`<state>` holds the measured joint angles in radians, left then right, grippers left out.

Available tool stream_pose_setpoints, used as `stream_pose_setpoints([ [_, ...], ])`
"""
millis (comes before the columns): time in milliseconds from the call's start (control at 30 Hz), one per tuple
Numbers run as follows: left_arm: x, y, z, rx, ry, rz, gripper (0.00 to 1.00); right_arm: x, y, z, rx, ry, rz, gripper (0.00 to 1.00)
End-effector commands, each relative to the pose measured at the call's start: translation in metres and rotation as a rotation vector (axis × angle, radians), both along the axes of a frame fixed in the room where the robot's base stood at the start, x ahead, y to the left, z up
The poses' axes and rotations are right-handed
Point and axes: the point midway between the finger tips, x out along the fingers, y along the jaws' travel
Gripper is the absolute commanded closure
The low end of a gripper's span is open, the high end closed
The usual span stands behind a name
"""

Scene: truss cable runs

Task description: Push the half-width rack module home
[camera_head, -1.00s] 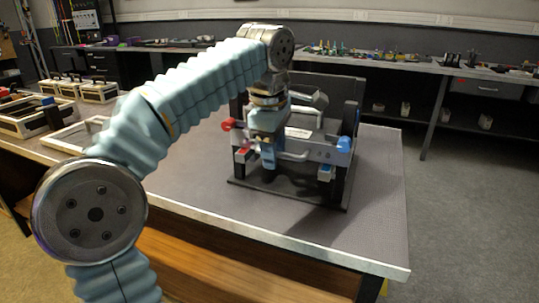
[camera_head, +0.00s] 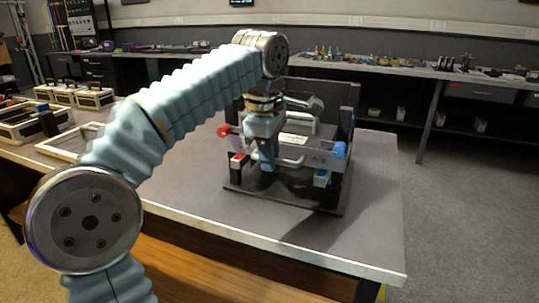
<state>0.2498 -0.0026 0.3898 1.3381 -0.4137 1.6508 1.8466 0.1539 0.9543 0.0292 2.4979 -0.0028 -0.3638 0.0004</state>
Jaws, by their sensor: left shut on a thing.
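The rack (camera_head: 346,110) is a dark open frame on a black base plate on the table. A grey rack module (camera_head: 318,158) with a light bar handle across its front sits in it, its front face towards me. A red knob (camera_head: 223,131) is at the rack's left and a blue knob (camera_head: 340,149) at its right. My left gripper (camera_head: 268,164) is pointing down at the module's front, left of its middle, shut on its handle. The arm hides the module's left part and the finger contact is small and dark. My right gripper is out of view.
The grey tabletop (camera_head: 375,200) is clear around the rack, with its edge at the front and right. Pale frames and cases (camera_head: 30,125) lie at the left. Benches with small tools (camera_head: 400,62) stand along the back wall.

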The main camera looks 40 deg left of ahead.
Motion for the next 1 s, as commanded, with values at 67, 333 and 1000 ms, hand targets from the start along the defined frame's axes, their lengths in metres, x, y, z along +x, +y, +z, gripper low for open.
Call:
stream_pose_setpoints([
  [67, 0.0000, -0.0001, 0.0001, 0.000, 0.000, 0.000, 1.00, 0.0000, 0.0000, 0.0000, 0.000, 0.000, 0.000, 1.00],
  [333, 0.0000, -0.0001, 0.0001, 0.000, 0.000, 0.000, 1.00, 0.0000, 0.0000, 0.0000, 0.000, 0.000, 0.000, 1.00],
  [1000, 0.0000, -0.0001, 0.0000, 0.000, 0.000, 0.000, 0.58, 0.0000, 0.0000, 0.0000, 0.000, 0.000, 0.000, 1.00],
])
